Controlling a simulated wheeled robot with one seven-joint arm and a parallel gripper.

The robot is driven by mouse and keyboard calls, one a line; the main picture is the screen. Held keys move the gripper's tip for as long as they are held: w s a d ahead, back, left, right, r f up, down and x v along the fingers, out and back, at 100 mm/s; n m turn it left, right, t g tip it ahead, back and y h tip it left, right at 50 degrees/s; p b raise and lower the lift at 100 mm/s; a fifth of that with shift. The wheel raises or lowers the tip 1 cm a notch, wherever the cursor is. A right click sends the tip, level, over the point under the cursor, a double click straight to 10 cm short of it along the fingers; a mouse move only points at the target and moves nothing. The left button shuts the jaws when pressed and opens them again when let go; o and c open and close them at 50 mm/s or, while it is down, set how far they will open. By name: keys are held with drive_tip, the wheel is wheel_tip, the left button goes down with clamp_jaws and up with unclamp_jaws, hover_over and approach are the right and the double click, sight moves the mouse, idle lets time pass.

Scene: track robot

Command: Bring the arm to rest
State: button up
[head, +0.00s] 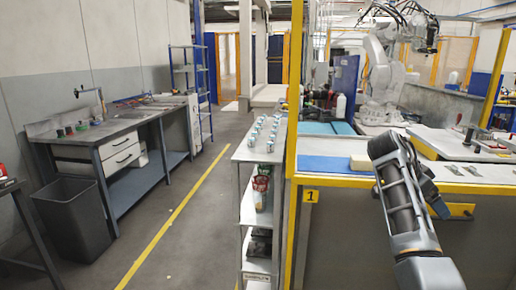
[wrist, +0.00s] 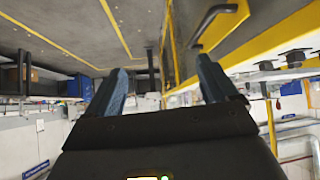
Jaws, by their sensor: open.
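My arm reaches up from the lower right of the head view, in front of the yellow-framed work cell. My gripper is not clearly visible in the head view. In the wrist view my gripper (wrist: 160,85) shows two blue fingers spread wide apart, with nothing between them. The wrist picture is upside down, with floor at the top. A yellow frame post and a dark handle (wrist: 216,20) show beyond the fingers.
A yellow-edged cell table (head: 335,180) stands close to my arm, with a blue mat and a beige block (head: 360,163) on it. A narrow shelf rack (head: 243,153) holds small cans. A workbench (head: 110,134) and grey bin (head: 75,220) stand left. The aisle floor (head: 185,235) is clear.

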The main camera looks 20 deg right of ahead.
drive_tip(key=s+a+f+n+t, duration=0.1)
drive_tip(key=a+f+n+t, duration=0.3)
drive_tip(key=f, duration=0.5)
drive_tip(key=s+a+f+n+t, duration=0.1)
drive_tip(key=a+f+n+t, duration=0.1)
drive_tip(key=a+f+n, duration=0.5)
drive_tip(key=s+a+f+n+t+y, duration=0.1)
drive_tip(key=s+a+f+n+t, duration=0.15)
drive_tip(key=s+a+f, duration=0.35)
drive_tip(key=s+a+f+n+t+y, duration=0.1)
drive_tip(key=s+a+f+n+t, duration=0.2)
drive_tip(key=a, duration=0.6)
drive_tip(key=s+a+r+n+t+y, duration=0.2)
drive_tip(key=s+a+r, duration=0.1)
drive_tip(key=s+a, duration=0.4)
drive_tip(key=s+a+r+n+t+y, duration=0.1)
drive_tip(key=s+a+r+t+y, duration=0.1)
drive_tip(key=s+a, duration=0.45)
drive_tip(key=s+a+r+n+t+y, duration=0.2)
drive_tip(key=s+r+t, duration=0.1)
drive_tip(key=s+r, duration=0.8)
wheel_tip(320, 180, up, 3)
drive_tip(key=shift+s+a+f+n, duration=0.15)
drive_tip(key=shift+s+a+n, duration=0.05)
drive_tip(key=shift+s+n, duration=0.15)
